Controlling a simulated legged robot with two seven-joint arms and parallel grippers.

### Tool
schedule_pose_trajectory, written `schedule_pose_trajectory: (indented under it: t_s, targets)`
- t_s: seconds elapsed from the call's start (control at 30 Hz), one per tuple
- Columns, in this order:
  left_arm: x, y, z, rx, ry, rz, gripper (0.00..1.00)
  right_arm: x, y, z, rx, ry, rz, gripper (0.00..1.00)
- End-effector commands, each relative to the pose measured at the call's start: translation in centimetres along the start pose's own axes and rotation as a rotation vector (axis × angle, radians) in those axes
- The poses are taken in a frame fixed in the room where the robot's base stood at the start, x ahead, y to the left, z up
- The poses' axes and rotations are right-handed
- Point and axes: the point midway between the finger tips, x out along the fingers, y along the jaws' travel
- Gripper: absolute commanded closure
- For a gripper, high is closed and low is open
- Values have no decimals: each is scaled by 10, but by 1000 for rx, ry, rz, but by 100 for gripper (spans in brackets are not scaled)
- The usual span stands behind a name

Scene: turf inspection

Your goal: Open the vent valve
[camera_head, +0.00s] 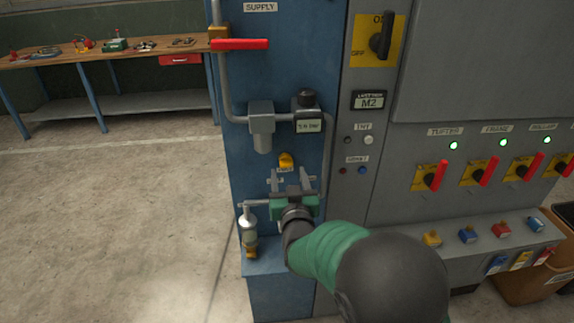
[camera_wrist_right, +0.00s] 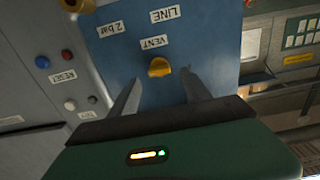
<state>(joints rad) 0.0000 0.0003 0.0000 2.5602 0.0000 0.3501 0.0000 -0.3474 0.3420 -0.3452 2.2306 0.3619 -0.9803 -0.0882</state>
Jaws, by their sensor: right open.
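The vent valve is a small yellow knob (camera_head: 286,160) on the blue panel, below the gauge and grey filter. In the right wrist view the yellow knob (camera_wrist_right: 159,67) sits by the VENT label (camera_wrist_right: 154,42). My right gripper (camera_head: 289,177) is open, its two fingers pointing at the panel just below the knob in the head view. In the wrist view the open fingers (camera_wrist_right: 161,80) straddle the line to the knob, with nothing between them. I cannot tell how far the fingertips are from the panel. My left gripper is not in view.
A red supply handle (camera_head: 240,44) lies horizontal at the top of the blue panel (camera_head: 270,80). Grey pipes and a small cylinder (camera_head: 248,222) are beside my gripper. A grey cabinet with red switches (camera_head: 435,177) stands right. The floor at left is clear up to a workbench (camera_head: 110,50).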

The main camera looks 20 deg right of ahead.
Motion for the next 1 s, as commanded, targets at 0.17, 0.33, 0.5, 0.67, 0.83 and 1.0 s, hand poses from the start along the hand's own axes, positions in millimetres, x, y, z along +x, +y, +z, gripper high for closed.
schedule_pose_trajectory:
  t_s: [0.17,0.33,0.5,0.67,0.83,1.0]
  targets:
    - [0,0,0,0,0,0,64,29,0,0,-2,0,0,44]
    - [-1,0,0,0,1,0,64,37,1,-1,0,0,1,44]
    - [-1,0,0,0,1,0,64,37,0,-1,0,0,0,44]
    - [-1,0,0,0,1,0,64,37,0,-1,0,0,0,63]
    - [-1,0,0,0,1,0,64,37,0,-1,-1,0,0,86]
    - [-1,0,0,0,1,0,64,36,0,-1,-1,0,0,100]
